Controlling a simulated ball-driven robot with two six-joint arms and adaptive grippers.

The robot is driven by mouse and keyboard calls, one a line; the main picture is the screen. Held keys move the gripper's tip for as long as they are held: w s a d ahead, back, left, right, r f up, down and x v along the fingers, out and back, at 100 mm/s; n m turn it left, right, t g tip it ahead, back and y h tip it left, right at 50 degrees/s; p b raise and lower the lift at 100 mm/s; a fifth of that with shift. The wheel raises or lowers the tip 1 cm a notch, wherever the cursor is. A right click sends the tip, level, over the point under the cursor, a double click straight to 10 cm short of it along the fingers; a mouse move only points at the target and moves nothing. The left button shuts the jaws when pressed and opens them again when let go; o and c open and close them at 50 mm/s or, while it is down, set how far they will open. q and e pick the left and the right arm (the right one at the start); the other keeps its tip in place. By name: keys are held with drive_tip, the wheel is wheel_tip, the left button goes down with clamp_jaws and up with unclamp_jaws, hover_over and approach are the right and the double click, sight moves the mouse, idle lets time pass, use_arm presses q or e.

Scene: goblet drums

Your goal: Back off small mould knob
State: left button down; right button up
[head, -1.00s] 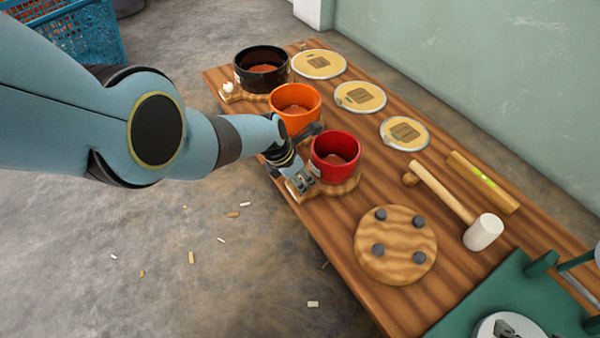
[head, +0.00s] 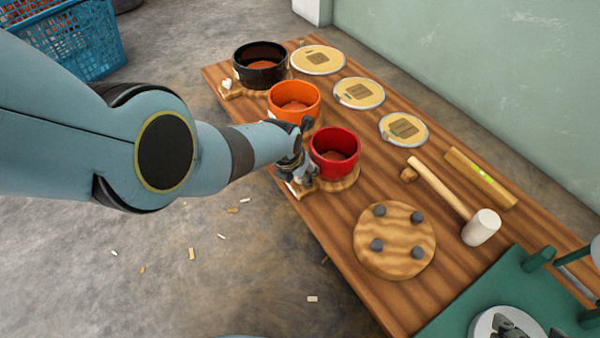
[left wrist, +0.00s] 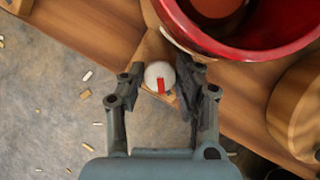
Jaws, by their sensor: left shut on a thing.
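The small red mould (head: 335,152) stands on a wooden base near the front edge of the bench, and its red rim (left wrist: 240,52) shows at the top of the left wrist view. Its knob is a white ball with a red mark (left wrist: 158,77), low beside the mould. My left gripper (left wrist: 160,76) is shut on the knob, with one finger on each side of it. In the head view my left gripper (head: 302,186) is at the front left of the red mould, and the knob is hidden there.
An orange mould (head: 294,100) and a black mould (head: 260,65) stand behind. Round discs (head: 404,129) lie along the back. A mallet (head: 480,228), a level (head: 482,180) and a pegged wooden disc (head: 394,240) lie to the right. A green stand (head: 490,290) fills the lower right.

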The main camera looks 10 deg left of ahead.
use_arm(q)
drive_tip(key=c, duration=1.2)
unclamp_jaws()
drive_tip(key=shift+c, duration=0.2)
drive_tip(key=shift+r, duration=0.1)
drive_tip(key=v, duration=0.7)
drive_tip(key=shift+s+r, duration=0.1)
